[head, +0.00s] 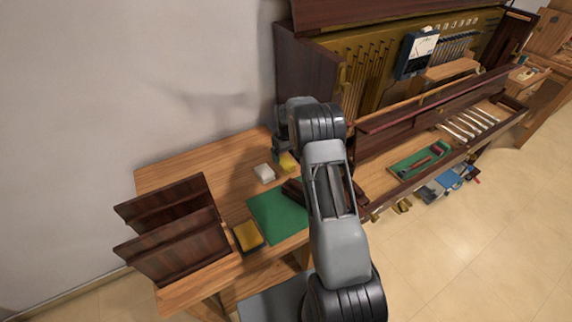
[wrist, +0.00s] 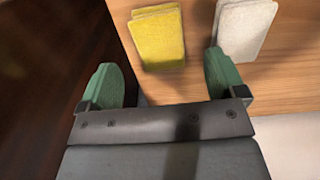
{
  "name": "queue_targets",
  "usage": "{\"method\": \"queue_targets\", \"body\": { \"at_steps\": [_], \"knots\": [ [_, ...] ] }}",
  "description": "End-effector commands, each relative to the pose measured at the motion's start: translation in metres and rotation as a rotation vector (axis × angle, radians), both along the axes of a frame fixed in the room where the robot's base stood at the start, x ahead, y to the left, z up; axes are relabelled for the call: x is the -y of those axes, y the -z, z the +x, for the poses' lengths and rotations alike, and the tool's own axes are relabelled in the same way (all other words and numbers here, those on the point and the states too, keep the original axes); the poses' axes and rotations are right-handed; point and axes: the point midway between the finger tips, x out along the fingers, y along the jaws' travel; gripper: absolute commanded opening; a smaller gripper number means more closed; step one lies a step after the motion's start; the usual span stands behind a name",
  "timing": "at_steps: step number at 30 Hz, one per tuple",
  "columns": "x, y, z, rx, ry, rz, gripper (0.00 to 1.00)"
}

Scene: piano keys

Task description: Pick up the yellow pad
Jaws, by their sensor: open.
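The yellow pad (wrist: 157,38) lies on the wooden table, ahead of my gripper (wrist: 163,76) in the wrist view. Its near end lies between the lines of the two green-tipped fingers, and the fingers are apart and empty. The pad looks slightly nearer the right finger. In the head view the yellow pad (head: 288,161) shows only in part beside my arm, which hides much of the gripper area. I cannot tell the gripper's exact height above the table.
A white pad (wrist: 245,28) lies close right of the yellow one, just beyond the right finger. A dark wooden panel (wrist: 60,70) borders the left side. In the head view a green mat (head: 273,214), a dark tray with a yellow filling (head: 248,235) and a brown rack (head: 172,230) occupy the table.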

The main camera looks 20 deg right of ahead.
Motion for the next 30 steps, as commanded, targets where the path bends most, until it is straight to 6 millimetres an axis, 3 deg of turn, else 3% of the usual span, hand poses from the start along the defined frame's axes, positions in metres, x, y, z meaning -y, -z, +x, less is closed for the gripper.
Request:
{"method": "queue_targets", "body": {
  "at_steps": [5, 15, 24, 30],
  "knots": [
    [0.000, 0.009, -0.001, -0.002, 0.000, 0.001, 0.89],
    [0.001, 0.050, -0.001, -0.002, 0.000, 0.001, 0.89],
    [0.001, 0.055, -0.001, 0.000, 0.000, 0.000, 0.89],
    [0.001, 0.055, -0.001, 0.000, 0.000, 0.000, 0.72]
  ]
}}
